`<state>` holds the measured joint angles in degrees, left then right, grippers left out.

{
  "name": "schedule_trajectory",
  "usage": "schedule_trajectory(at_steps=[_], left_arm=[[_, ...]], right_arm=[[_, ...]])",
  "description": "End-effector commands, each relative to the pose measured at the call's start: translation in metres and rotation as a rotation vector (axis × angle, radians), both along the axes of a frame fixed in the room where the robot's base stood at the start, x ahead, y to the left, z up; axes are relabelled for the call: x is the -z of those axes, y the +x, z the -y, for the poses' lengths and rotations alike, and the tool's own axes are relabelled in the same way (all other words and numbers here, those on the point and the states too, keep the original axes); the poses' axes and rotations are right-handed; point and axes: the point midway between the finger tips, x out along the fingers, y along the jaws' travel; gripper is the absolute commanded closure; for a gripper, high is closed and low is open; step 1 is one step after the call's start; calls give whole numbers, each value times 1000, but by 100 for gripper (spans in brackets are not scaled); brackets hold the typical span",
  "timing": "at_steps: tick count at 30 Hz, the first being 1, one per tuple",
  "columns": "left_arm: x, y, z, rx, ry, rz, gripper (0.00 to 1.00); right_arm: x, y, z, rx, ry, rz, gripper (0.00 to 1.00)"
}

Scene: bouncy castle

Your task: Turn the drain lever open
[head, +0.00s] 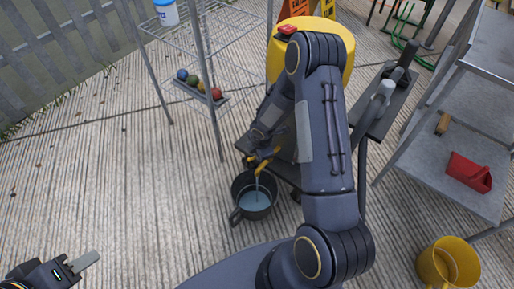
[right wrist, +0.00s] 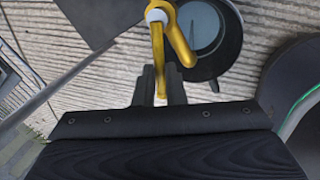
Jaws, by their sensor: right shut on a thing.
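The drain lever (right wrist: 158,65) is a narrow yellow handle below a pale round cap. Its lower end lies between the fingertips of my right gripper (right wrist: 159,88), which is shut on it. The yellow spout (right wrist: 179,40) curves beside the lever; the yellow fitting (head: 264,156) also shows in the head view. A thin pale stream appears to run from it into a black bucket (head: 238,186) holding water. My right arm partly hides the fitting and its cart in the head view. My left gripper (head: 85,262) is far off at the bottom left, holding nothing visible; its finger gap is unclear.
A yellow barrel (head: 345,50) with a red item on top stands behind my right arm. A wire rack (head: 215,38) with coloured balls is at the upper left. Metal shelves (head: 440,165) and a yellow bucket (head: 432,262) are on the right. The concrete floor at left is clear.

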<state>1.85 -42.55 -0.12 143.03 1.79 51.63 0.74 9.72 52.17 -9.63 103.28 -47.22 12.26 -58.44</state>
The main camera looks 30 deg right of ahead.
Motion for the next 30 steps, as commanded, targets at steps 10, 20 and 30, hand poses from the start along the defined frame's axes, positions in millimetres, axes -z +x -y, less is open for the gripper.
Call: schedule_trajectory(at_steps=[10, 20, 30], left_arm=[[-30, 0, 0, 0, 0, 0, 64], [-44, 0, 0, 0, 0, 0, 64], [-47, 0, 0, 0, 0, 0, 64]], right_arm=[[-4, -11, 3, -277, 1, -1, 100], [-2, -16, 5, -424, 0, 0, 100], [0, -17, 6, -461, -1, 0, 100]])
